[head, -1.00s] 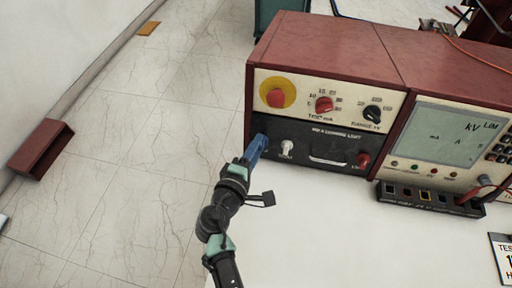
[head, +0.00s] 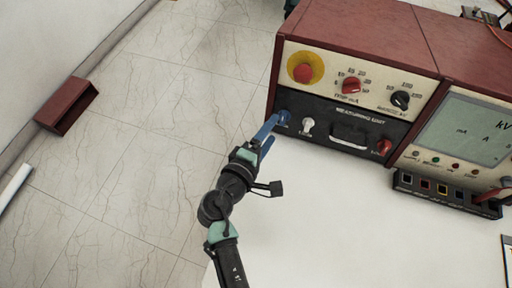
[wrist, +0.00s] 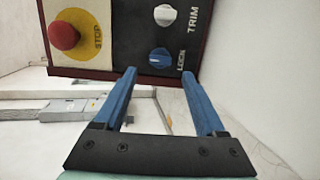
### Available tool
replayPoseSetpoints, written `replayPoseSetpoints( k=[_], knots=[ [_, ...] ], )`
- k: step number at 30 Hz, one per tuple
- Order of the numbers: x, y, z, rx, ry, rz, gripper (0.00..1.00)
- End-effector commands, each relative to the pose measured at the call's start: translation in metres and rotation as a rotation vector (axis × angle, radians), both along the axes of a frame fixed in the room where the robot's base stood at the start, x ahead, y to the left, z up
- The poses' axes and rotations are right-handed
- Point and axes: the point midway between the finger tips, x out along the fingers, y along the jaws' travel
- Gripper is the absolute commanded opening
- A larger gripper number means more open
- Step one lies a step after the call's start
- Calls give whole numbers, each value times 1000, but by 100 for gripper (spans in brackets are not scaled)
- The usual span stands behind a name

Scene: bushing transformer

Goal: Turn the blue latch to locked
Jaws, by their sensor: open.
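The blue latch is a small round knob (wrist: 160,58) with a pale bar across its face, beside the word LOCK on the black panel. In the head view the blue latch (head: 284,116) sits at the left end of that panel. My gripper (wrist: 159,75) is open, its two blue fingers pointing at the panel, with the latch between and just beyond the tips in the picture. In the head view my gripper (head: 272,128) is right at the latch. Nothing is between the fingers, and I cannot tell whether a tip touches the latch.
A white TRIM knob (wrist: 163,15) is beside the latch. A red stop button (head: 303,73) on a yellow disc is above it.

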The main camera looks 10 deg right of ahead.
Motion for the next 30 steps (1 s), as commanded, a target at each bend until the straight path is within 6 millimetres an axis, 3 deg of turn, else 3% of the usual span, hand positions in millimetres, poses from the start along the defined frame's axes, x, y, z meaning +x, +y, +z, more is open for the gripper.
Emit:
replayPoseSetpoints(
  k=[6,12,30],
  knots=[
    [-35,34,11,1,1,5,72],
    [-55,52,18,0,0,2,72],
    [-61,58,20,0,0,0,72]
  ],
)
